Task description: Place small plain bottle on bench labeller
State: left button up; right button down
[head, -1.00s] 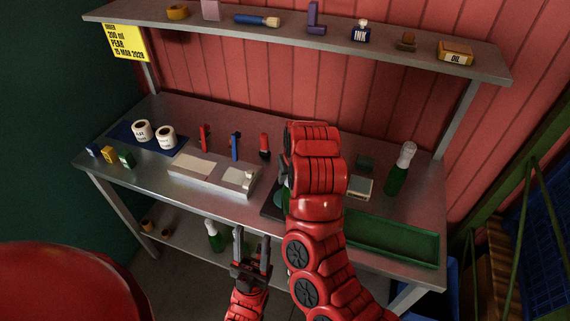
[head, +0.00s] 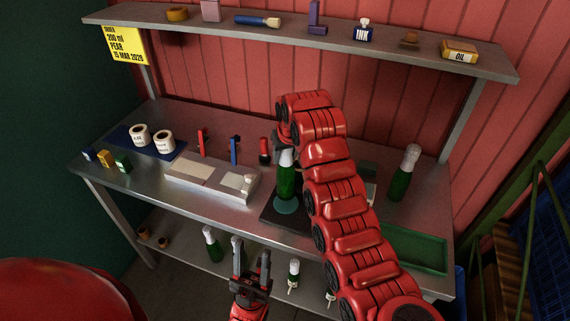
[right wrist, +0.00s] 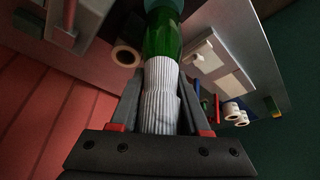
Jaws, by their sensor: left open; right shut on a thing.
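A small plain green bottle (head: 286,183) with a white top is upright over a round teal pad (head: 286,207) on a black base (head: 268,212). I cannot tell whether it touches the pad. In the right wrist view my right gripper (right wrist: 162,110) is shut on its ribbed white top (right wrist: 161,82), with green glass (right wrist: 162,35) beyond. My right arm hides part of the base. A grey flat device with pale panels (head: 205,175) lies left of the base; which of the two is the bench labeller is unclear. My left gripper (head: 252,258) is open and empty before the bench.
Another green bottle (head: 404,174) stands at the bench's right, behind a green tray (head: 420,249). Several bottles (head: 212,244) stand on the lower shelf. An upper shelf (head: 390,50) overhangs the back.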

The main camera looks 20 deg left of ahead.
aim_at(285, 165)
jog(key=shift+f+p, duration=0.45)
jog(key=shift+p, duration=0.1)
notch_tip(285, 165, down, 2)
jog(key=shift+f+p, duration=0.1)
jog(key=shift+p, duration=0.7)
jog(key=shift+w+f+b, duration=0.1)
jog(key=shift+f+b, duration=0.2)
jog(key=shift+f, duration=0.1)
jog(key=shift+c, duration=1.9)
grip_release()
jog(key=shift+r, duration=0.1)
